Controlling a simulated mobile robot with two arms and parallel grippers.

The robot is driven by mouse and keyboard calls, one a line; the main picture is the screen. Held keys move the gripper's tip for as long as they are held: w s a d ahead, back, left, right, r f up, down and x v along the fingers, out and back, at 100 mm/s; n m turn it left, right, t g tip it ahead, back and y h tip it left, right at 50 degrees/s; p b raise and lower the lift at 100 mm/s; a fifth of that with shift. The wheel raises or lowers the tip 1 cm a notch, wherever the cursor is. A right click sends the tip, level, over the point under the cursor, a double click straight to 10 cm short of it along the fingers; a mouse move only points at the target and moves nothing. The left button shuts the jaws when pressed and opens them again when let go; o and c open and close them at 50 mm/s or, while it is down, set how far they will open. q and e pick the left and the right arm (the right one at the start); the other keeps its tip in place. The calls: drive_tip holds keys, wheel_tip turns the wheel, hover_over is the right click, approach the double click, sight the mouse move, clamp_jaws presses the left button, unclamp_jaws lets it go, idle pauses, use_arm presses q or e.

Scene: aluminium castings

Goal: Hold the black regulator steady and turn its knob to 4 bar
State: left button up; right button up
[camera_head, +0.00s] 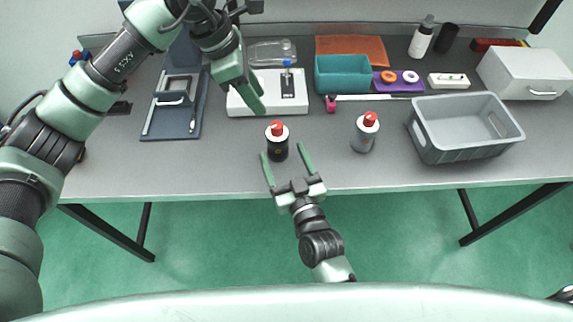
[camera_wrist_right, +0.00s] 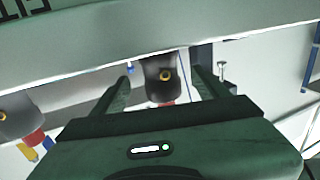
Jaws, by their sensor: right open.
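The black regulator (camera_head: 277,148) stands upright near the table's front edge, with its red knob (camera_head: 277,128) on top. My right gripper (camera_head: 283,151) is open, low at the front edge, with one finger on each side of the black regulator. In the right wrist view the regulator's dark body (camera_wrist_right: 152,76) shows between the two fingers, with a gap on each side; its red knob is partly hidden by the gripper. My left gripper (camera_head: 260,108) is above and behind the regulator, pointing down and empty. Its fingers overlap in the view. The knob's scale is too small to read.
A grey regulator (camera_head: 363,137) with a red knob stands to the right. A grey crate (camera_head: 465,152) is farther right. The front table between the two regulators is clear.

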sight(276, 125)
drive_tip(key=x, duration=0.5)
use_arm(q)
drive_tip(key=shift+o, duration=0.3)
use_arm(e)
clamp_jaws()
use_arm(q)
drive_tip(key=shift+o, duration=0.9)
drive_tip(key=d+r+n+y, duration=0.3)
drive_tip(key=d+n+y, duration=0.1)
drive_tip(key=n, duration=0.4)
drive_tip(key=shift+g, duration=0.3)
drive_tip(key=f, duration=1.2)
drive_tip(key=shift+w, duration=0.25)
